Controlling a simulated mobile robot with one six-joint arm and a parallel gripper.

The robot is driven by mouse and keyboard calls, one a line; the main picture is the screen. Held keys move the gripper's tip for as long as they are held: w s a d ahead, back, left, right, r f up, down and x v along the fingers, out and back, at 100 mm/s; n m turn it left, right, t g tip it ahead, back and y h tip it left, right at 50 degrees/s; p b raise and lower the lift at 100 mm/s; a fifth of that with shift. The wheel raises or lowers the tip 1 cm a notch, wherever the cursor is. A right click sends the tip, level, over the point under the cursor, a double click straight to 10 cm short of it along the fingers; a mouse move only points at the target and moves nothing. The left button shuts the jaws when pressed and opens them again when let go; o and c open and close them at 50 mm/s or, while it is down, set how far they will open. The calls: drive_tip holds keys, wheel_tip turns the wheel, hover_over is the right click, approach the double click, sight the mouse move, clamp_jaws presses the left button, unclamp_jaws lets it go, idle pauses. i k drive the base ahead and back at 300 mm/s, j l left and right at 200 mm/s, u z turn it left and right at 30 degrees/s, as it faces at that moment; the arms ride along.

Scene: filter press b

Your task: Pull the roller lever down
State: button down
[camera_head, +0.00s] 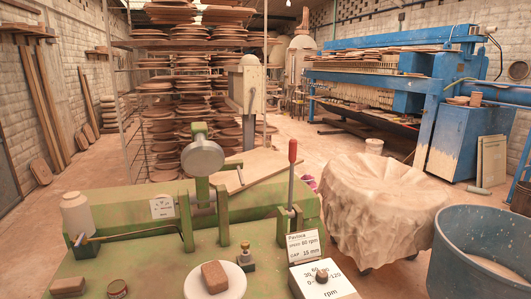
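A lever with a red grip (292,151) stands upright on the right side of the green machine (130,205). Its thin shaft runs down to a green bracket beside the sign. I take it to be the roller lever, though no label names it. A grey round roller head (200,158) is on a green post at the middle of the machine, raised above a pale round disc (215,281) in front. A reddish-brown block (214,277) rests on that disc. My gripper is not in view.
A control box with an rpm dial (322,276) and a sign (303,246) stand close to the lever's base. A cloth-covered mound (380,210) and a blue tub (485,255) are to the right. A white bottle (76,214) stands at left. Pottery racks fill the back.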

sight(293, 145)
drive_tip(key=i+l+u, duration=0.2)
drive_tip(key=i+l, duration=0.2)
drive_tip(key=l, duration=0.2)
drive_tip(key=i+l+u, duration=0.15)
drive_tip(key=l, duration=0.15)
drive_tip(key=i+l+u, duration=0.1)
drive_tip(key=l, duration=0.25)
drive_tip(key=i+l+u, duration=0.1)
drive_tip(key=l, duration=0.25)
drive_tip(key=i+l+u, duration=0.1)
drive_tip(key=i+l, duration=0.15)
drive_tip(key=l, duration=0.15)
drive_tip(key=i+l+u, duration=0.1)
drive_tip(key=l, duration=0.25)
drive_tip(key=i+l+u, duration=0.1)
drive_tip(key=l, duration=0.3)
